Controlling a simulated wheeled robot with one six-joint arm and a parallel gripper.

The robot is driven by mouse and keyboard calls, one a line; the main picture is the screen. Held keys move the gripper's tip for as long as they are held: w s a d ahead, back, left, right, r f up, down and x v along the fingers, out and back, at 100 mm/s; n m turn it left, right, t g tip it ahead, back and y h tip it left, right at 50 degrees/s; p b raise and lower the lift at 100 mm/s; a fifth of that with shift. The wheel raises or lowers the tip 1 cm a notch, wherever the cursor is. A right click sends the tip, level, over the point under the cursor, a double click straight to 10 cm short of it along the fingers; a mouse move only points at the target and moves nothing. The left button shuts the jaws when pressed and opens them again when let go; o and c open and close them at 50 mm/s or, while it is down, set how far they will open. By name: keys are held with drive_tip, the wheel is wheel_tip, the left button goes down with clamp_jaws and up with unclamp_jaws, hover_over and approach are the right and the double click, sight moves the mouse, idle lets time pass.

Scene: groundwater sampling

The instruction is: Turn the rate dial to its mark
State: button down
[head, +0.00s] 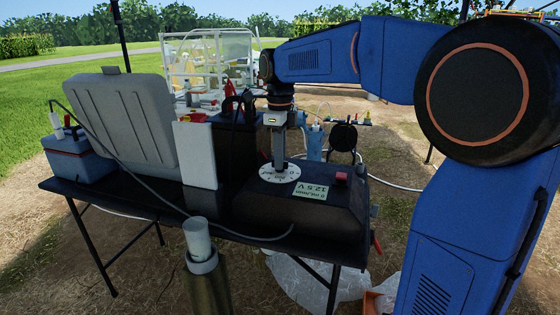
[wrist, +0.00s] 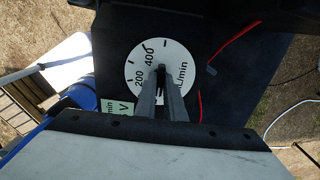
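The rate dial (head: 291,174) is a white disc on top of a black control box (head: 320,208). In the wrist view the dial face (wrist: 136,66) shows the numbers 200 and 400, part of a unit label and black tick marks. My gripper (head: 279,166) points straight down over the dial. In the wrist view its two fingers (wrist: 161,78) stand on either side of the dark central knob (wrist: 161,71), with hardly any gap. The fingers hide the near part of the face. The box's display (head: 313,191) appears to read 0 mL/min and 12.5 V.
The box stands on a black folding table (head: 130,198). A grey case (head: 120,115), a white panel (head: 195,155) and a blue cooler (head: 75,158) stand to the left. A red button (head: 341,179) sits right of the dial. A pipe (head: 208,280) with a hose stands in front.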

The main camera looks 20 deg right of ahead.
drive_tip(key=m, duration=0.7)
idle(0.3)
drive_tip(key=c, duration=1.8)
unclamp_jaws()
drive_tip(key=shift+o, duration=0.2)
drive_tip(key=shift+r, duration=0.1)
wheel_tip(320, 180, up, 17)
